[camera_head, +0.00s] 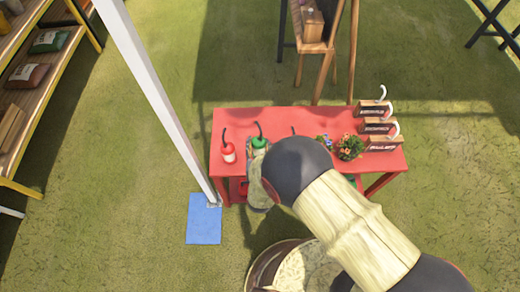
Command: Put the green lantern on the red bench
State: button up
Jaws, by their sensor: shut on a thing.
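The red bench (232,118) stands in the middle of the camera_head view. The green lantern (260,142), with a dark curved handle, shows over the left part of the bench top. My gripper (259,153) reaches over the front edge of the bench and is shut on the green lantern. My arm and the gripper hide the lantern's lower part. I cannot tell whether the lantern touches the bench top or hangs just above it.
A red and white lantern (228,153) stands left of the green one. Flowers (350,147) and several wooden sign blocks (383,143) fill the bench's right side. A white post (160,92) rises beside a blue mat (204,222). A shelf (42,82) stands far left.

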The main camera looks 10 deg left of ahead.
aim_at(258, 150)
jog(key=shift+f+b, duration=0.75)
jog(key=shift+f, duration=1.1)
jog(key=shift+f, duration=0.1)
jog(key=o, duration=1.4)
jog(key=shift+f, duration=0.1)
jog(key=shift+s+r, duration=0.2)
jog(key=shift+r, duration=0.1)
jog(key=shift+p+v, duration=2.05)
jog(key=shift+v, duration=3.75)
